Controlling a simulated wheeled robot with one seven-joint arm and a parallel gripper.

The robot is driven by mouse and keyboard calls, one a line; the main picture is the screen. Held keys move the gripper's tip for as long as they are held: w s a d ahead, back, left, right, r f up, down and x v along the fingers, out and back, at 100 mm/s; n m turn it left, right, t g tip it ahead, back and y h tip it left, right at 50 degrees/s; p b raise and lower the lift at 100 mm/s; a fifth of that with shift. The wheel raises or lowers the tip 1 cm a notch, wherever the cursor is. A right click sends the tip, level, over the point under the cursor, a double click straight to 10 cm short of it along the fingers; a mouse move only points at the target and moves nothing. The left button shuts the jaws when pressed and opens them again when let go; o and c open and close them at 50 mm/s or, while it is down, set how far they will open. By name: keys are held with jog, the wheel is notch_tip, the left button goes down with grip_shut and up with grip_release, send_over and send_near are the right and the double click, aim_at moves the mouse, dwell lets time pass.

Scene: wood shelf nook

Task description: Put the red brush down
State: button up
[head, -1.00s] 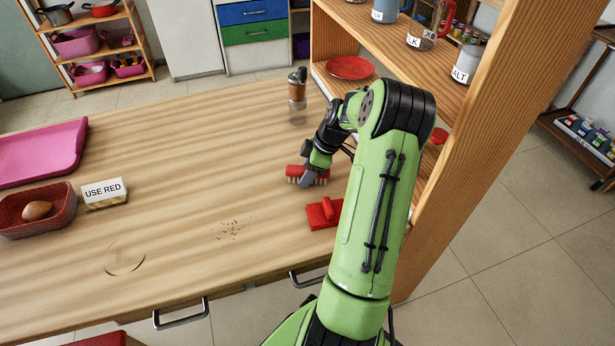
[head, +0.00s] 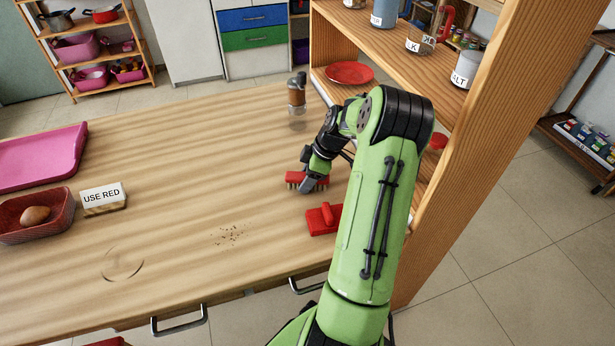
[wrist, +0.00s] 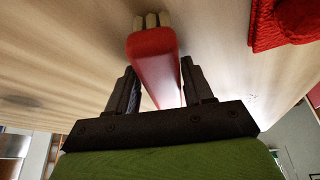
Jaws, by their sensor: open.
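The red brush (head: 294,178) has a red back and pale bristles. It rests on the wooden table near the shelf, bristles toward the tabletop. My gripper (head: 308,184) is at the brush. In the wrist view the red brush (wrist: 154,55) lies between the two dark fingers of my gripper (wrist: 155,90). A gap shows between the fingers and the brush sides, and the jaws are open. Part of the brush is hidden by my gripper in the head view.
A red dustpan (head: 323,219) lies just in front of the brush. Crumbs (head: 230,235) are scattered left of it. The wooden shelf (head: 490,130) rises at right. A "USE RED" sign (head: 103,197) and a red basket (head: 62,224) are at left; the table middle is clear.

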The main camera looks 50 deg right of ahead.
jog(key=a+p+v, duration=0.1)
jog(key=p+v, duration=0.3)
jog(key=v, duration=0.8)
jog(key=w+a+r+m+g+h, duration=0.1)
jog(key=w+a+r, duration=0.1)
jog(key=a+r, duration=0.65)
jog(key=s+a+r+m+h, duration=0.2)
jog(key=a+r, duration=0.1)
jog(key=a, duration=1)
jog(key=s+a+r+m+t, duration=0.1)
jog(key=s+a+m+t, duration=0.2)
jog(key=s+a, duration=0.7)
jog(key=s+m, duration=0.1)
jog(key=s, duration=0.2)
jog(key=shift+s+m, duration=0.3)
jog(key=shift+m, duration=0.1)
jog(key=shift+a, duration=0.15)
